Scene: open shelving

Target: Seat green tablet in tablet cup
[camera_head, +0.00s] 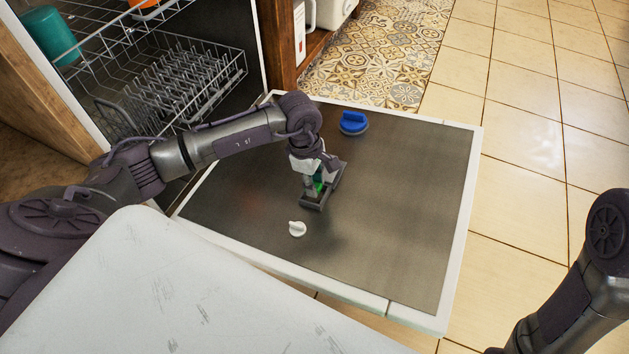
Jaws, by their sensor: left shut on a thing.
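My left gripper (314,187) points down over the open dishwasher door and is shut on the small green tablet (319,187). The tablet shows only in part between the fingers. A dark grey tray-like holder (314,205), apparently the tablet cup, lies on the door around and under the fingertips. The tablet is at or just over this cup. I cannot tell whether it touches the bottom, as the fingers hide that spot. My right arm shows at the lower right, but its gripper is out of the picture.
Wire racks (185,90) stand out at the upper left. The door's right half is clear.

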